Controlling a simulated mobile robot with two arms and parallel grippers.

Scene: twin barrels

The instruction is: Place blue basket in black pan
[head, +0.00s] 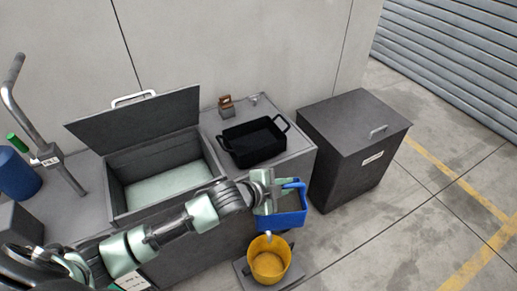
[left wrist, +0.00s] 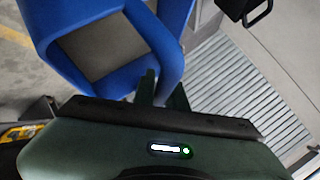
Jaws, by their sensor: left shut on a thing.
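The blue basket (head: 283,218) hangs in front of the grey counter, above the floor, in the head view. My left gripper (head: 284,187) is shut on its upper rim or handle; the exact contact is partly hidden by the gripper. In the left wrist view the basket (left wrist: 110,40) fills the upper left, with a grey patch inside, and the gripper fingers (left wrist: 162,88) reach its edge. The black pan (head: 254,142), a rectangular one with two handles, sits on the right end of the counter, behind and left of the basket, and looks empty. My right gripper is not in view.
An open grey bin (head: 110,192) with a raised lid stands left of the pan. A small brown-topped object (head: 226,106) sits behind the pan. A closed dark cabinet (head: 352,145) stands at the right. A yellow bucket (head: 268,262) stands below the basket.

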